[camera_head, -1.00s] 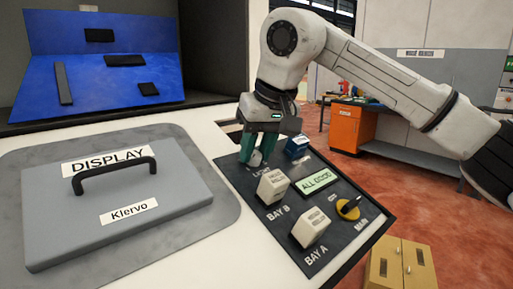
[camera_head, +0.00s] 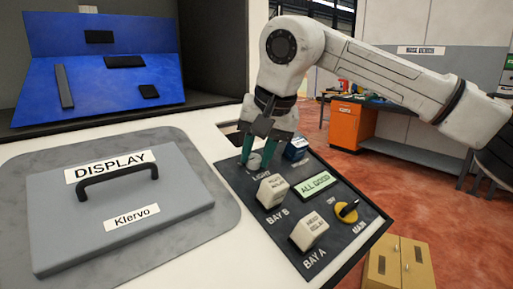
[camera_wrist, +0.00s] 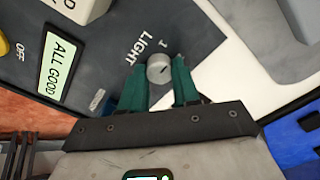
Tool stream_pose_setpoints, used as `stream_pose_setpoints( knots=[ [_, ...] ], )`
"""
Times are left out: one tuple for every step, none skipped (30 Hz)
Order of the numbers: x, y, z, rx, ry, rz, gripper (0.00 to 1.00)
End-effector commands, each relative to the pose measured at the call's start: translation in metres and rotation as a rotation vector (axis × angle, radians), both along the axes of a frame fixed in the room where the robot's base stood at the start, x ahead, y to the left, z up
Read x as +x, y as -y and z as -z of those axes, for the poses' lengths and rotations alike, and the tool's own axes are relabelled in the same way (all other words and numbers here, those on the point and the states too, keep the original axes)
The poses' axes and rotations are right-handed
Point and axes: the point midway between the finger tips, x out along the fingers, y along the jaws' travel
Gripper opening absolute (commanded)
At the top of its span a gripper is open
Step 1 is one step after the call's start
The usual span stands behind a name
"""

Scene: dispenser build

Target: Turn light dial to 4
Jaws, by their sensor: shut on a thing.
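The light dial is a small round grey knob (camera_wrist: 159,68) on the dark control panel (camera_wrist: 95,20), beside the white word LIGHT. A numeral 1 shows by its far side in the wrist view; other numerals are hidden or out of view. A short dark mark shows on the knob's face, but I cannot tell which numeral it points at. My gripper (camera_wrist: 159,82) has its two green fingers on either side of the knob, shut on it. In the head view my gripper (camera_head: 260,162) reaches down to the panel's far left corner, and the fingers mostly cover the dial.
White BAY B (camera_head: 272,191) and BAY A (camera_head: 309,231) blocks stand nearby on the panel. A blue-and-white block (camera_head: 296,149) sits close right of my fingers. The ALL GOOD screen (camera_head: 315,185) and yellow MAIN switch (camera_head: 346,211) lie farther right. A grey DISPLAY lid (camera_head: 120,210) is left.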

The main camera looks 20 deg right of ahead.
Motion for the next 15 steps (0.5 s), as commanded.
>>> stream_pose_setpoints(
  knots=[
    [0.0003, 0.001, -0.0024, 0.014, -0.003, 0.043, 0.0],
    [0.0003, 0.0012, -0.0022, 0.024, -0.006, 0.07, 0.0],
    [0.0003, 0.0013, -0.0017, 0.037, -0.011, 0.104, 0.0],
    [0.0003, 0.0012, -0.0017, 0.048, -0.014, 0.131, 0.0],
    [0.0003, 0.001, -0.0017, 0.059, -0.017, 0.156, 0.0],
    [0.0003, 0.001, -0.0017, 0.072, -0.021, 0.192, 0.0],
    [0.0002, 0.0011, -0.0016, 0.082, -0.025, 0.219, 0.0],
    [0.0002, 0.0012, -0.0014, 0.091, -0.027, 0.245, 0.0],
    [0.0002, 0.0014, -0.0014, 0.105, -0.032, 0.28, 0.0],
    [0.0003, 0.0013, -0.0015, 0.115, -0.034, 0.307, 0.0],
    [0.0002, 0.0013, -0.0016, 0.126, -0.038, 0.333, 0.0],
    [0.0002, 0.0012, -0.0014, 0.14, -0.042, 0.368, 0.0],
    [0.0001, 0.0014, -0.0012, 0.15, -0.045, 0.395, 0.0],
    [0.0, 0.0014, -0.001, 0.161, -0.048, 0.421, 0.0],
    [0.0, 0.0016, -0.0008, 0.173, -0.053, 0.457, 0.0]
  ],
)
